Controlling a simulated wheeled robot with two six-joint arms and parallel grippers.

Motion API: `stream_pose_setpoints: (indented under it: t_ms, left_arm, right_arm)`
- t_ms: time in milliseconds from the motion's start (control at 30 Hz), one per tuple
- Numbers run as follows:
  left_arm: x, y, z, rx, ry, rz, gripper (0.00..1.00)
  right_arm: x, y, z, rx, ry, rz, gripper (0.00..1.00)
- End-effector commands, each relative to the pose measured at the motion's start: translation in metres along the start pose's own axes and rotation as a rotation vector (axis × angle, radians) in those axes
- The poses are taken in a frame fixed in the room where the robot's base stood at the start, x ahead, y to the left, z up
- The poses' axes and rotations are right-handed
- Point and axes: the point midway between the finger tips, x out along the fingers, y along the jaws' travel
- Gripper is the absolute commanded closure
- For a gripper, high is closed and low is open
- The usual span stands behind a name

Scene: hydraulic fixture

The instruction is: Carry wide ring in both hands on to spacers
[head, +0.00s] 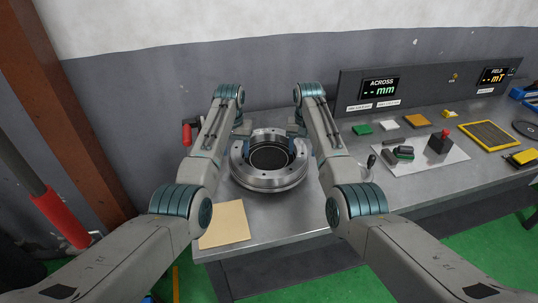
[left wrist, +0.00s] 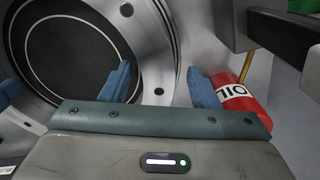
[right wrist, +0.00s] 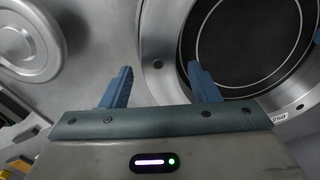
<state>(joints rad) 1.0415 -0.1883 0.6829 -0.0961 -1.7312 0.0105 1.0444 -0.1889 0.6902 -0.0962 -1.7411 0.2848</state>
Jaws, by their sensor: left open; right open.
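The wide ring (head: 268,181) is a silver metal ring with bolt holes, lying flat on the bench around a black round face (head: 270,157). My left gripper (head: 243,142) is at its left far side, open. In the left wrist view one blue finger is over the inside and the other outside, with the ring's wall (left wrist: 160,45) between them. My right gripper (head: 295,140) is open at the right far side. In the right wrist view its fingers are likewise either side of the ring's wall (right wrist: 160,40). I cannot make out the spacers.
A tan sheet (head: 225,224) lies front left. A red oil container (left wrist: 240,100) stands beside the left gripper. A round metal part (right wrist: 28,38) lies right of the ring. Further right are a pale mat (head: 440,158), coloured blocks and a display panel (head: 420,88).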

Motion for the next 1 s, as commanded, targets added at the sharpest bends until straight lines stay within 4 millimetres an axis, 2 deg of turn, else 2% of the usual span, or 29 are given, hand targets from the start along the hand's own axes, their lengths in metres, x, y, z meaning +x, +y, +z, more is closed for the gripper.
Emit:
stream_pose_setpoints:
  t_ms: [133, 433, 467, 700, 733, 1000]
  left_arm:
    - [0.0096, -0.0001, 0.0003, 0.0, -0.001, 0.0, 0.45]
    - [0.011, 0.0, 0.0002, 0.0, 0.0, 0.0, 0.45]
    - [0.011, 0.0, 0.0002, 0.0, 0.0, 0.0, 0.49]
    - [0.0108, 0.0001, 0.0002, 0.0, 0.0, 0.0, 0.96]
    - [0.0107, 0.0001, 0.0002, 0.0, 0.0, 0.0, 1.0]
    - [0.0105, 0.0001, 0.0001, 0.0, 0.0, 0.0, 1.0]
  right_arm:
    - [0.0091, 0.0002, 0.0002, 0.0, 0.0, 0.0, 0.45]
    - [0.0108, 0.0001, 0.0002, 0.0, 0.0, 0.0, 0.45]
    - [0.0108, 0.0001, 0.0002, 0.0, 0.0, 0.0, 0.49]
    - [0.0106, 0.0001, 0.0002, 0.0, 0.0, 0.0, 0.96]
    - [0.0106, 0.0001, 0.0002, 0.0, 0.0, 0.0, 1.0]
    - [0.0105, 0.0001, 0.0002, 0.0, 0.0, 0.0, 1.0]
